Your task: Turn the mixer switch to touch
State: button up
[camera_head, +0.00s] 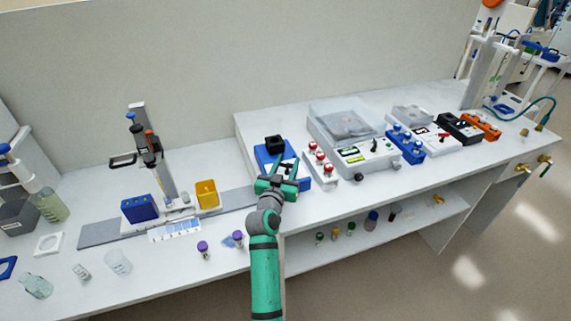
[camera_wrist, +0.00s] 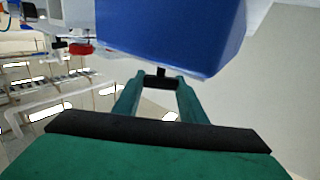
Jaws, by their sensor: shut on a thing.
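The mixer (camera_head: 263,155) is a blue box with a black cup-like top, standing on the raised bench section in the head view. Its blue body (camera_wrist: 180,35) fills the top middle of the wrist view. A small black switch (camera_wrist: 161,72) sticks out from the body's edge. My gripper (camera_head: 286,170) reaches the front of the mixer. In the wrist view my gripper's green fingers (camera_wrist: 160,80) close on the black switch from both sides. The switch is hidden in the head view, and its setting cannot be read in either view.
To the left are a yellow container (camera_head: 207,194), a blue box (camera_head: 140,208) and a pipette stand (camera_head: 150,150).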

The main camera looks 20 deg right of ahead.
jog(key=shift+h, duration=0.3)
jog(key=shift+m+g+h, duration=2.7)
jog(key=shift+m+g, duration=0.1)
jog(key=shift+g, duration=0.3)
jog(key=o, duration=1.1)
jog(key=shift+c, duration=0.2)
jog(key=v, duration=1)
jog(key=shift+s+a, duration=0.2)
jog(key=shift+a, duration=0.1)
